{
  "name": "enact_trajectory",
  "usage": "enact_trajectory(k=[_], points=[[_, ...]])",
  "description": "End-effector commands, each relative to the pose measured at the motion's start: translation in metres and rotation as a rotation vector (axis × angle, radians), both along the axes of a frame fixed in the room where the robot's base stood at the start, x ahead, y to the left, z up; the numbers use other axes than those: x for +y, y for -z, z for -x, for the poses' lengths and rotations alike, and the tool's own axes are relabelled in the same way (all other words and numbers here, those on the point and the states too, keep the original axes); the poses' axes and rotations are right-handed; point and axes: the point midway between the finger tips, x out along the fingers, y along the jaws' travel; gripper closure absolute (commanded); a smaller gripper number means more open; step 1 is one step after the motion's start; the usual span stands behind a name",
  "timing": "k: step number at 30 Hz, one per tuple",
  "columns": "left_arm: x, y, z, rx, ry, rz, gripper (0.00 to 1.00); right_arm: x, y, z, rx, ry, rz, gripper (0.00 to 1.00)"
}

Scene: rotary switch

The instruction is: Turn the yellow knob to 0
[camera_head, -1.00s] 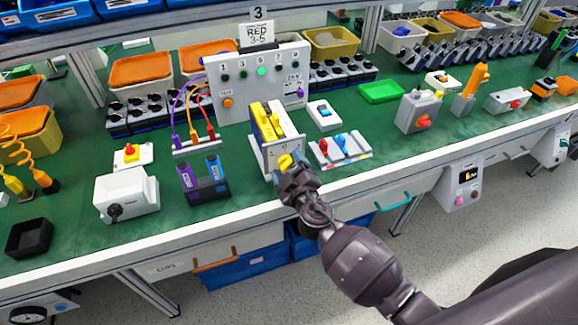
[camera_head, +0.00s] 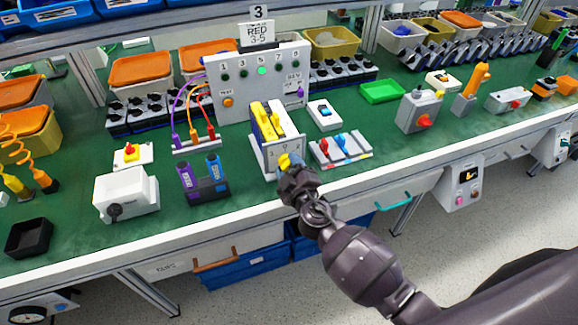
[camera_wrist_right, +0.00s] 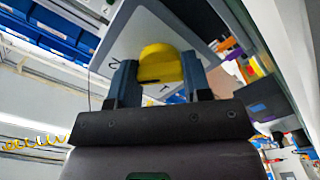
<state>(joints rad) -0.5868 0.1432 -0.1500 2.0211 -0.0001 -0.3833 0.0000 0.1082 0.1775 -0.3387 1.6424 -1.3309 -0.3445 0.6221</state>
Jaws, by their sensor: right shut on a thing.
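The yellow knob (camera_head: 284,160) sits on the front face of a white switch box (camera_head: 266,152) with yellow parts on top, near the bench's front edge. My right gripper (camera_head: 290,168) is at that face and covers part of the knob. In the right wrist view the knob (camera_wrist_right: 162,64) lies between the two fingers of my right gripper (camera_wrist_right: 160,82), which are shut on it. Small marks show on the plate around the knob, but I cannot tell exactly which one it points to. My left gripper is not in view.
A rack with red and blue levers (camera_head: 340,149) stands close on the right. A holder with purple and blue items (camera_head: 203,180) stands to the left. Behind is a grey panel (camera_head: 250,85) with a lit green lamp. Green bench top shows between them.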

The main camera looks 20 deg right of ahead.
Motion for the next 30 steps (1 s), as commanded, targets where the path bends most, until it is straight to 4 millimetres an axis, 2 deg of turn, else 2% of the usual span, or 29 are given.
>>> enact_trajectory(k=[18, 30], points=[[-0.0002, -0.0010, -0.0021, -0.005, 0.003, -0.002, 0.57, 0.0001, -0.0001, 0.0001, -0.017, 0.000, 0.487, 0.79], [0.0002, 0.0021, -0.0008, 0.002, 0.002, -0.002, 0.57, 0.0000, 0.0000, 0.0001, -0.023, 0.000, 0.670, 0.79]])
